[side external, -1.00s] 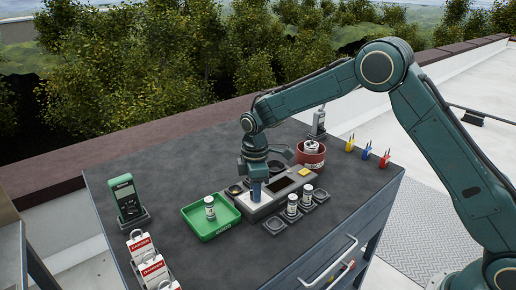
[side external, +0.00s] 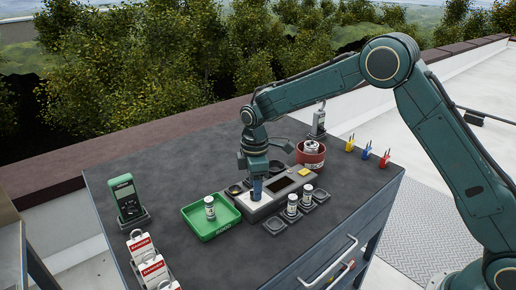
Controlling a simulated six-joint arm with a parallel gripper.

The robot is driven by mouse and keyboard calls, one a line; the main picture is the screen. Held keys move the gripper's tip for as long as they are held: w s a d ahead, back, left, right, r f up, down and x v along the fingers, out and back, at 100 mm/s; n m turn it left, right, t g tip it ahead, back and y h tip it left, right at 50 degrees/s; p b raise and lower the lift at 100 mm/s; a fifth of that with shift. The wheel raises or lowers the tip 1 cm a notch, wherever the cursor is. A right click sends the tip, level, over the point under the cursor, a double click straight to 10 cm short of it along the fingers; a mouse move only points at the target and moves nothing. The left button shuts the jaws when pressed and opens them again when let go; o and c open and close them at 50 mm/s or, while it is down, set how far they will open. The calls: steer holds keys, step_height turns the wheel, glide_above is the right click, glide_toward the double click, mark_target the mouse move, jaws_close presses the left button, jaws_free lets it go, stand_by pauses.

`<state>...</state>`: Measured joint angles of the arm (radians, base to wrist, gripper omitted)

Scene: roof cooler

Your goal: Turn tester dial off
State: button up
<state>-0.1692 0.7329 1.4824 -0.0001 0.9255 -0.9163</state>
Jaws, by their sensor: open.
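The tester (side external: 283,186) is a grey box with a dark screen, a pale panel and a small yellow label, standing on the dark bench top. My gripper (side external: 256,196) points straight down over the pale panel at the tester's left end. Its jaws are open, with the fingertips at or just above the panel. The tester dial is not visible; my gripper may be hiding it. I cannot tell whether the fingers touch the dial or how it is set.
A green tray (side external: 207,232) holding a can stands left of the tester. Small dark holders (side external: 273,225), some with cans (side external: 291,205), stand in front. A red bin (side external: 310,161) stands behind. A green handheld meter (side external: 126,198) and red-white danger tags (side external: 153,270) are at left.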

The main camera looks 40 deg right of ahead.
step_height(320, 180, up, 12)
stand_by(0.6)
steer(key=shift+r, duration=0.1)
steer(key=s+d+r+m+t, duration=0.1)
steer(key=s+d+r+m, duration=0.2)
steer(key=s+r, duration=0.45)
steer(key=s+d+r+m+t, duration=0.2)
steer(key=s+d+r+m, duration=0.15)
steer(key=s, duration=0.65)
steer(key=s+d+f+m+t, duration=0.1)
steer(key=s+m, duration=0.2)
steer(key=s, duration=0.5)
steer(key=s+d+f+m+t, duration=0.1)
steer(key=s+f+m, duration=0.1)
steer(key=s, duration=0.7)
steer(key=shift+s+d+f+m+t, duration=0.15)
steer(key=shift+d+f+m+t, duration=0.15)
steer(key=shift+m, duration=0.15)
